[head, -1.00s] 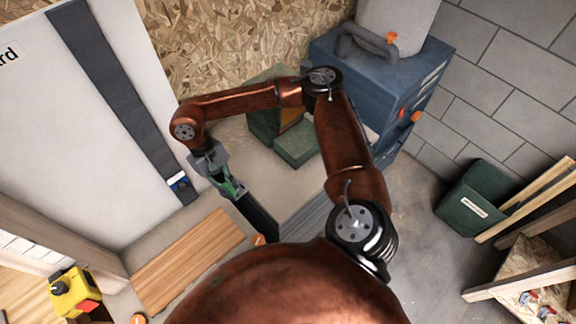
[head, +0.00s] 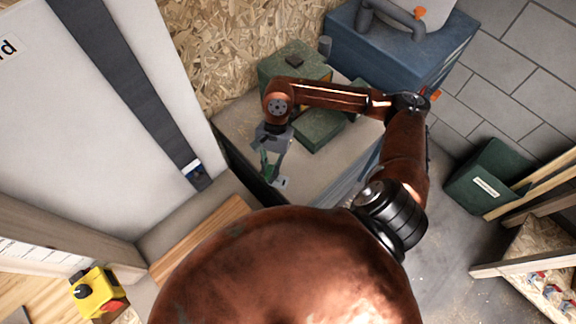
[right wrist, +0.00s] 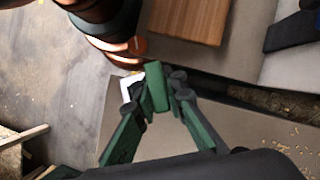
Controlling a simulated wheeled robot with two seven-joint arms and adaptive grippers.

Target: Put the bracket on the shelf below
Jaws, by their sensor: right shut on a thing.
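My right gripper (head: 274,178) is over the bench top (head: 236,127), near its left edge, pointing down. A pale metallic piece, apparently the bracket (right wrist: 130,86), shows at the left fingertip, and a small grey piece shows at the tips in the head view. Its full shape is unclear. My left gripper is out of view.
Green cases (head: 318,131) stand on the bench behind the gripper, with a blue toolbox (head: 400,50) beyond. A white panel with a dark strip (head: 125,85) stands at left. A yellow control box (head: 97,293) is at lower left, a green bin (head: 487,178) at right.

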